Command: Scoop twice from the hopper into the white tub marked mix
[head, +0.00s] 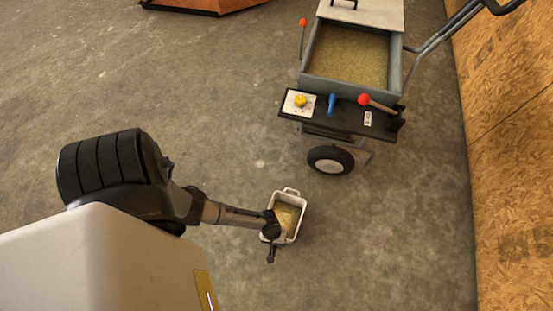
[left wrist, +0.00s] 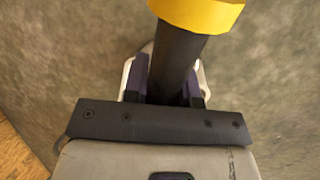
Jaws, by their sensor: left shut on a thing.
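The hopper (head: 396,70) is a grey open bin on a wheeled cart, with tan grain (head: 348,55) inside. A white tub (head: 301,222) with a loop at its far rim is low in the middle of the head view, with pale yellow grain showing inside; no marking can be read. My left gripper (head: 271,228) is at the tub's left side and covers part of it. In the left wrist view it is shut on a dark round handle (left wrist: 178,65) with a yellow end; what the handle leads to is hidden. White edges of the tub (left wrist: 128,75) show behind the fingers. My right gripper is not in view.
The cart's front shelf carries a yellow knob (head: 300,101), a blue lever (head: 331,104) and a red-ended lever (head: 364,100). A wheel (head: 330,159) stands below it. A chipboard wall (head: 510,150) closes the right side. Concrete floor is clear around the tub.

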